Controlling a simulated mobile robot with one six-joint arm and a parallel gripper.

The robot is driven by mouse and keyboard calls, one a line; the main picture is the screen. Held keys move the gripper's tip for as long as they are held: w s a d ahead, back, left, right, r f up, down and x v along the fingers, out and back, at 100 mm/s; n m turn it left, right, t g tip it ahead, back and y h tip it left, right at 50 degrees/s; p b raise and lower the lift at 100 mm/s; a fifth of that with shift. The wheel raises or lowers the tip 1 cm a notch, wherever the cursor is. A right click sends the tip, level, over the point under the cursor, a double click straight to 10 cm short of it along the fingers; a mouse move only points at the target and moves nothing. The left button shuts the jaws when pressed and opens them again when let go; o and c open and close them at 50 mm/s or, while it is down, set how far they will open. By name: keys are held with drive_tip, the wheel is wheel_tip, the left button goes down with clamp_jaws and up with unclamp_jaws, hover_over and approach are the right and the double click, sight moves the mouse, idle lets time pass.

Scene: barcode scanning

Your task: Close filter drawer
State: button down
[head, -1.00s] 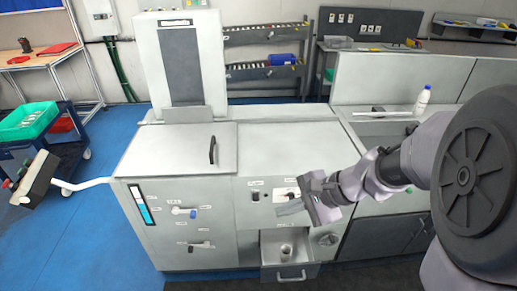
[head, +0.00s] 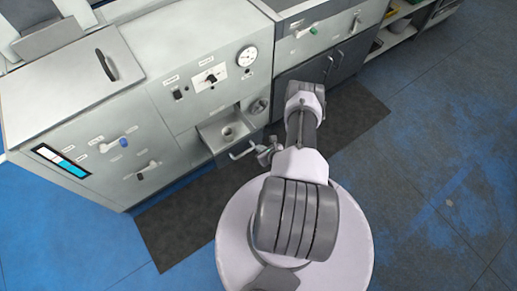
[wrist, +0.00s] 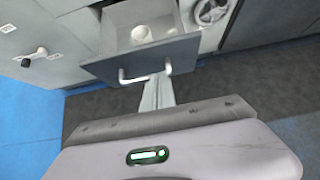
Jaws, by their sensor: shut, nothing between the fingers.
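The filter drawer (head: 213,141) is pulled out of the lower front of the grey machine, with a round cup-like part (head: 227,131) inside. Its bar handle (head: 242,151) is on the front face. In the wrist view the open drawer (wrist: 112,66) is at the top, with its handle (wrist: 132,77) low on the front. My gripper (head: 266,152) is just right of the handle in the head view. In the wrist view my gripper (wrist: 160,84) is shut and empty, its fingers pointing at the drawer front beside the handle. Whether they touch it I cannot tell.
The machine front has a blue-tipped valve (head: 123,143), a dark-tipped valve (head: 141,175), a gauge (head: 247,56) and a round knob (head: 258,106) near the drawer. A dark mat (head: 180,228) lies before it. Open blue floor (head: 430,190) is at the right.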

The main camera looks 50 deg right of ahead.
sight(247, 138)
drive_tip(key=w+f+b, duration=0.1)
drive_tip(key=w, duration=0.1)
drive_tip(key=w+d+f+b, duration=0.1)
drive_tip(key=w, duration=0.1)
drive_tip(key=w+f, duration=0.1)
drive_tip(key=w, duration=0.1)
drive_tip(key=shift+w+d+f+b, duration=0.25)
drive_tip(key=shift+w+b, duration=0.05)
drive_tip(key=shift+b, duration=0.1)
drive_tip(key=shift+w+d+r, duration=0.1)
drive_tip(key=shift+w+d, duration=0.05)
drive_tip(key=shift+w, duration=0.35)
